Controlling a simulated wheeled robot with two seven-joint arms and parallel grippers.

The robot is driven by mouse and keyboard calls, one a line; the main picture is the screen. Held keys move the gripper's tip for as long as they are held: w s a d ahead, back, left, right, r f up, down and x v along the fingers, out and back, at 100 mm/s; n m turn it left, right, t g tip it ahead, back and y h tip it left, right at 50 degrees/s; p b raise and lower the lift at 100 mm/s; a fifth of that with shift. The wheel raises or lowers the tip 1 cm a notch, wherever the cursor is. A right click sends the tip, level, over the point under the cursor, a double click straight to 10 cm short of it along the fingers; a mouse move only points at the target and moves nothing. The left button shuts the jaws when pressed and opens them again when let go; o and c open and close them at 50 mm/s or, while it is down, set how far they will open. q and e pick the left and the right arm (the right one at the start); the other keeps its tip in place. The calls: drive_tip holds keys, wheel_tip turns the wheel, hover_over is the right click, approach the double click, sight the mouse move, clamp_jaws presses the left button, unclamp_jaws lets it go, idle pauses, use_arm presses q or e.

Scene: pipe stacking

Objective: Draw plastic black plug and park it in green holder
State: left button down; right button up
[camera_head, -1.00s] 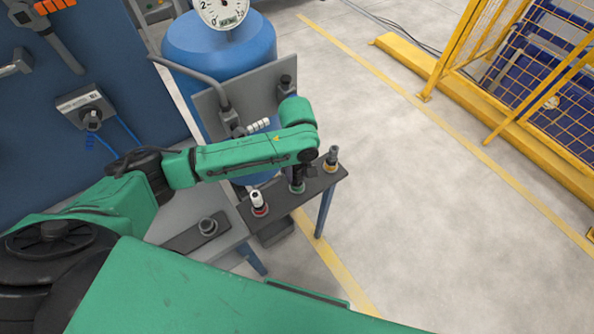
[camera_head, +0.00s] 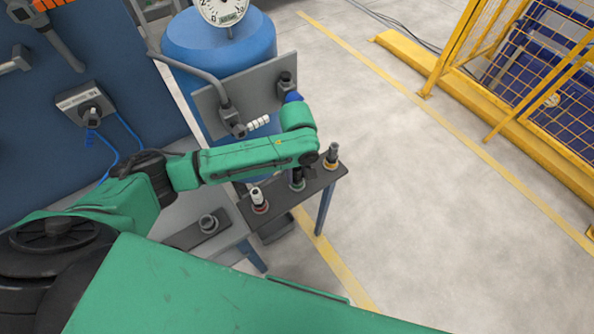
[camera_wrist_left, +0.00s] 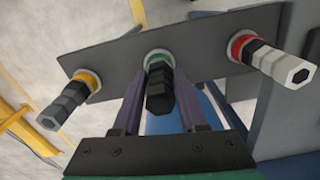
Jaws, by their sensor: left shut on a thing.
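The black plug (camera_wrist_left: 160,92) stands at the green-ringed holder (camera_wrist_left: 158,57) in the middle of a dark plate, between my left gripper's fingers. My left gripper (camera_wrist_left: 160,104) is shut on this plug. I cannot tell how deep the plug sits in the holder. In the head view my left gripper (camera_head: 297,176) is mostly hidden under its arm, above the green holder (camera_head: 298,187). My right gripper is not in view.
A dark grey plug (camera_wrist_left: 62,104) stands in a yellow holder on one side. A white-and-grey plug (camera_wrist_left: 272,60) stands in a red holder on the other. A blue tank (camera_head: 215,45) stands behind the plate. Open floor (camera_head: 420,200) lies to the right.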

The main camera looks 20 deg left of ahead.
use_arm(q)
drive_tip(key=shift+c, duration=1.8)
unclamp_jaws()
drive_tip(key=shift+r, duration=0.1)
wheel_tip(320, 180, up, 15)
drive_tip(key=shift+f, duration=0.2)
